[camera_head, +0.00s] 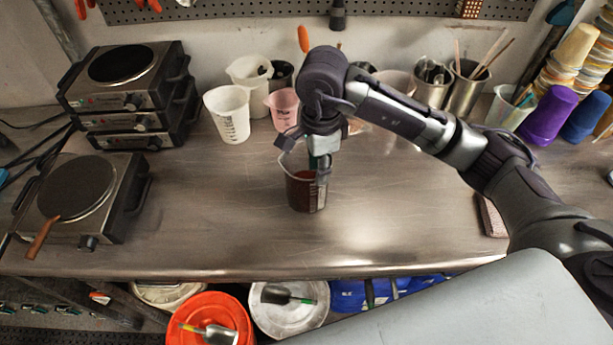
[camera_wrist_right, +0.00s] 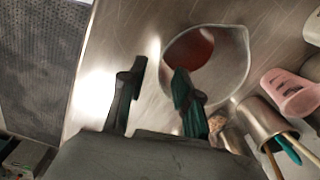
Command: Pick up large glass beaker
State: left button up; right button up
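The large glass beaker (camera_head: 303,190) stands upright on the metal workbench with dark red liquid in it. My right gripper (camera_head: 319,165) points down at the beaker's rim and hides part of it. One finger overlaps the beaker's opening and the other is outside the rim, over bare bench. Whether a finger touches the glass is unclear. My left gripper is not in view.
A pink beaker (camera_head: 282,103) and white pitchers (camera_head: 231,114) stand behind. Hot plates (camera_head: 75,192) are at the left, metal pots (camera_head: 466,90) and stacked cups (camera_head: 548,115) at the back right. The bench (camera_head: 210,215) is clear around the beaker; buckets stand below its front edge.

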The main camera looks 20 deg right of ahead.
aim_at(314, 206)
notch_tip(314, 206, down, 3)
jog(key=shift+w, duration=0.1)
jog(key=shift+a+f+p, duration=0.1)
jog(key=shift+f+p, duration=0.65)
jog(key=shift+f, duration=0.15)
jog(key=f+p, duration=0.2)
jog(key=f, duration=0.1)
jog(key=shift+a+f, duration=0.2)
jog(key=shift+f, duration=0.6)
jog(key=c, duration=0.5)
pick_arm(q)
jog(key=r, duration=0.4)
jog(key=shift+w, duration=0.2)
pick_arm(e)
grip_shut()
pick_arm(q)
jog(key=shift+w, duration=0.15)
